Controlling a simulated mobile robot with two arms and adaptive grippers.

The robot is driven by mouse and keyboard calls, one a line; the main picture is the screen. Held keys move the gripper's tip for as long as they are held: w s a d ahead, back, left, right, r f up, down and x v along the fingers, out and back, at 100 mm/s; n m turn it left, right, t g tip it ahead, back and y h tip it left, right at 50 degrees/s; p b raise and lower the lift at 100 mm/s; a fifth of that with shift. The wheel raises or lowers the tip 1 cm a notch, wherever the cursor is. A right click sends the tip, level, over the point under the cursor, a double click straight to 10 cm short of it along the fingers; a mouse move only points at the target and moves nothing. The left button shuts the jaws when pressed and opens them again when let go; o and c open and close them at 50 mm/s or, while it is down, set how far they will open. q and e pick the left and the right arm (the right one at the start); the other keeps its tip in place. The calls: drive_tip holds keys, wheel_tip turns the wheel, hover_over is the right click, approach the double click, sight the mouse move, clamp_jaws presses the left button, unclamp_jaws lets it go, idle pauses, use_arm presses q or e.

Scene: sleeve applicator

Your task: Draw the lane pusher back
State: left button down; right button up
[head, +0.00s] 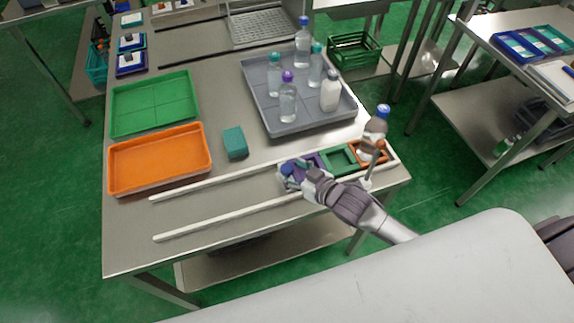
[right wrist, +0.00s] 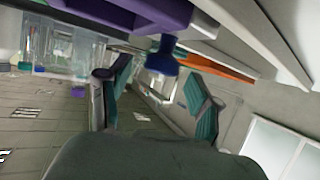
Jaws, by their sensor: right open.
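Two white rails (head: 215,225) form a lane along the table's near side. At its right end sit a green frame (head: 338,161) and an orange frame (head: 383,150). A purple block (head: 312,160) is left of them, partly hidden by my right gripper (head: 291,178). A blue knob shows at this block in the right wrist view (right wrist: 162,56), below the purple part (right wrist: 130,12); it looks like the lane pusher's handle. My right gripper's teal-padded fingers (right wrist: 158,105) are open, with the knob between or just beyond them. Contact cannot be told. My left gripper is out of view.
A bottle with a blue cap (head: 376,125) stands at the orange frame beside a thin upright rod. A grey tray (head: 262,105) holds several bottles. Orange (head: 160,160) and green (head: 155,103) trays and a teal block (head: 235,143) lie behind. The lane's left part is clear.

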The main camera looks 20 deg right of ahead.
drive_tip(key=shift+x, duration=1.25)
clamp_jaws()
